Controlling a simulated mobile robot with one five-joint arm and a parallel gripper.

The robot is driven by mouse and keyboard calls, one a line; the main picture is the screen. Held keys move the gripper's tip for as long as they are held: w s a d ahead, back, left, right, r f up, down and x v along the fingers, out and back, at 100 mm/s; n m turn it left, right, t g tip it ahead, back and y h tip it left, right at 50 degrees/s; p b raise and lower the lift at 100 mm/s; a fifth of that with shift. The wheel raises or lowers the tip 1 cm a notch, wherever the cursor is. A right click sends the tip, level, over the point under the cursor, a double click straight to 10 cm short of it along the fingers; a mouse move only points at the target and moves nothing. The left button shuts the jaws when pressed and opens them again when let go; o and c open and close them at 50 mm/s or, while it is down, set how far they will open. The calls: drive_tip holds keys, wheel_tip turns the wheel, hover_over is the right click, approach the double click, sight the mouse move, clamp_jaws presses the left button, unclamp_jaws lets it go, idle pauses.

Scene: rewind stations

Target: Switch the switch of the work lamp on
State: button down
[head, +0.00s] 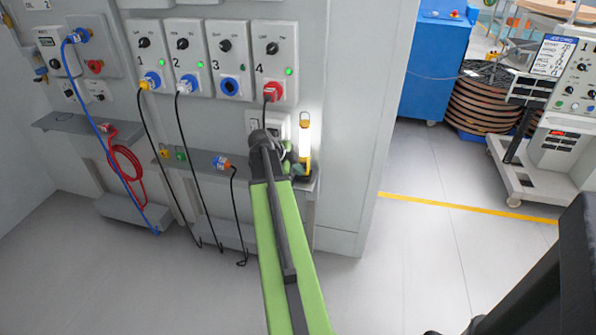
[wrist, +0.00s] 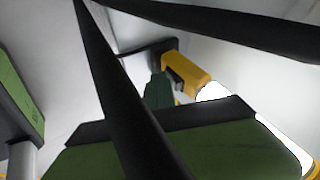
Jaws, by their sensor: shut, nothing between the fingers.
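The work lamp (head: 305,140) stands upright on a small shelf to the right of station 4. Its tube glows bright white above a yellow and black base. In the wrist view the yellow lamp body (wrist: 193,75) and part of its white tube show, with a dark part on the body's side. My gripper (wrist: 158,90) is shut and empty, its dark green tip close beside the lamp body; I cannot tell whether they touch. In the head view my arm largely hides the gripper, just left of the lamp base. The switch is not clearly visible.
Station 4's panel (head: 277,60) with a red plug (head: 272,91) is above my arm. Black cables hang from the stations to the left. A grey shelf (head: 200,160) runs along the wall. The floor right of the cabinet is open, up to a yellow line.

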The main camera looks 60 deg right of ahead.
drive_tip(key=shift+w+a+r+p, duration=0.15)
drive_tip(key=shift+r+p, duration=0.65)
drive_tip(key=shift+r, duration=0.05)
drive_tip(key=shift+a+f, duration=0.1)
drive_tip(key=shift+a, duration=0.1)
drive_tip(key=a+r+p, duration=0.6)
drive_tip(key=a, duration=0.4)
drive_tip(key=shift+a+r, duration=0.25)
